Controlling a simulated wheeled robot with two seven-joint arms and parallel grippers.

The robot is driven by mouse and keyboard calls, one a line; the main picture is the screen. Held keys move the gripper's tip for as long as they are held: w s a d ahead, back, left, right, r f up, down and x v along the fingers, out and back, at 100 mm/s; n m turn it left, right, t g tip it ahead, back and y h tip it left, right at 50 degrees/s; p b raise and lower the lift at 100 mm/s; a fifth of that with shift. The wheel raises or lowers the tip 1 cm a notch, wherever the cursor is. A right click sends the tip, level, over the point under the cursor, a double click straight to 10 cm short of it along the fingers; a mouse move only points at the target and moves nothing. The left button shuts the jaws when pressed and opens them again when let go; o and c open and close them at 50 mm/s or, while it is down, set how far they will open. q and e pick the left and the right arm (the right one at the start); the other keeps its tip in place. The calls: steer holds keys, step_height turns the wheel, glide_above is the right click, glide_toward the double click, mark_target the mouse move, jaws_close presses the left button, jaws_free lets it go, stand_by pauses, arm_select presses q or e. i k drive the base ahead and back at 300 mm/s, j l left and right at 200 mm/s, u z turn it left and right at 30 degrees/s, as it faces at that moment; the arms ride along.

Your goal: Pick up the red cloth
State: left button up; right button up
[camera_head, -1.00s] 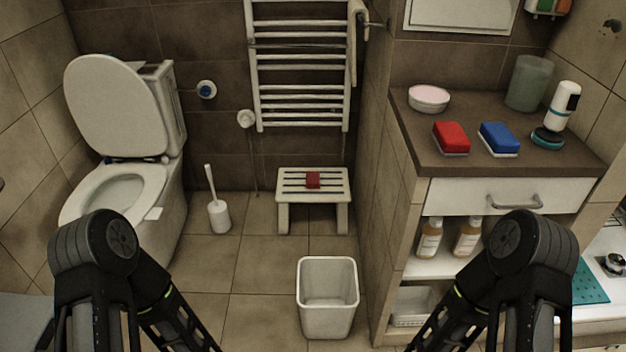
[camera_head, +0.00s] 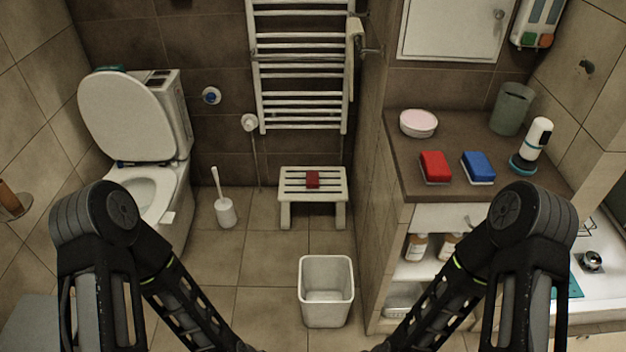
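A red sponge-like block (camera_head: 435,166) is a separate thing on the brown counter at the right. My two arms come in at the lower left and lower right, and their forearms run down and inward past the bottom edge. Both grippers are out of the picture.
A white bin (camera_head: 326,312) stands on the floor in front of the stool. A toilet (camera_head: 140,115) and a toilet brush (camera_head: 225,212) are to the left. The counter (camera_head: 425,192) holds a blue sponge (camera_head: 478,166). Tiled floor around the stool is mostly clear.

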mark_target(312, 177)
steer(key=i+j+z, duration=0.1)
steer(key=z, duration=0.4)
steer(key=j+z, duration=0.15)
steer(key=z, duration=0.3)
steer(key=j+z, duration=0.15)
steer(key=z, duration=0.35)
steer(key=j+z, duration=0.3)
steer(key=j, duration=0.55)
steer(key=k+j+z, duration=0.1)
steer(key=j+z, duration=0.25)
steer(key=j, duration=0.55)
steer(key=i+j, duration=0.1)
steer(key=j, duration=0.8)
steer(key=i, duration=0.05)
